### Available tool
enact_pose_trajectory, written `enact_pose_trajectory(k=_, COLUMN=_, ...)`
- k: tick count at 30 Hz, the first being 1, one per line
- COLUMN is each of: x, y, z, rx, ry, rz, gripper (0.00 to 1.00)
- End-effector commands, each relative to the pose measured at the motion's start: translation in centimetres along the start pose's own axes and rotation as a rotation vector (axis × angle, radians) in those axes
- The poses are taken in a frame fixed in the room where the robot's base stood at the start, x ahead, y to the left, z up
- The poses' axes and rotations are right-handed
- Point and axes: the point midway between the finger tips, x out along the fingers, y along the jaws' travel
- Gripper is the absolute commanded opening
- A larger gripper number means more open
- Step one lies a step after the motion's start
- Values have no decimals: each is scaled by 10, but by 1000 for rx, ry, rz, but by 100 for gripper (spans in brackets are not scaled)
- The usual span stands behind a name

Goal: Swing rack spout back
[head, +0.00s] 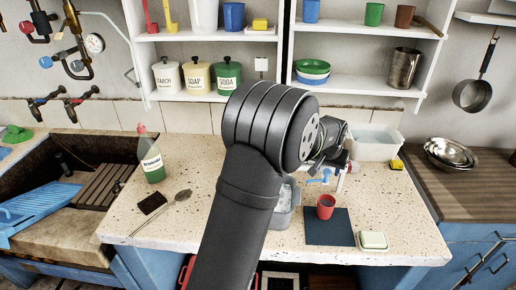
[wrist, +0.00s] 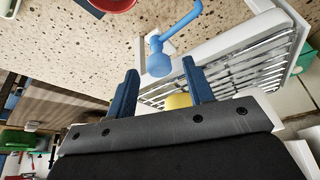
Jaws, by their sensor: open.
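The light-blue spout (wrist: 177,32) shows in the wrist view beside a white wire rack (wrist: 235,55). It is a thin tube with a rounder end close to my gripper. In the head view the spout (head: 319,180) is a small light-blue piece behind the red cup, and my arm hides most of the rack. My gripper (wrist: 160,70) is open, with its two dark-blue fingers apart. The round end of the spout appears just ahead of the gap between them; I cannot tell whether they touch. A yellow thing (wrist: 178,101) shows between the fingers, farther off.
A red cup (head: 325,206) stands on a dark mat (head: 329,228) near the spout. A soap dish (head: 372,240) is to its right. A pale tub (head: 373,143) is behind.

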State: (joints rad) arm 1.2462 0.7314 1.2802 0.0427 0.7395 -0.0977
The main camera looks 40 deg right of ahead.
Motion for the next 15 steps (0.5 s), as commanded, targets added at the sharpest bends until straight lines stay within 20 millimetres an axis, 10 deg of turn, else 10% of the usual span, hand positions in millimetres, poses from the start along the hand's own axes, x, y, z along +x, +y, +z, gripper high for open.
enact_pose_trajectory(k=15, x=-109, y=1, z=-1, rx=3, ry=5, rz=3, gripper=48)
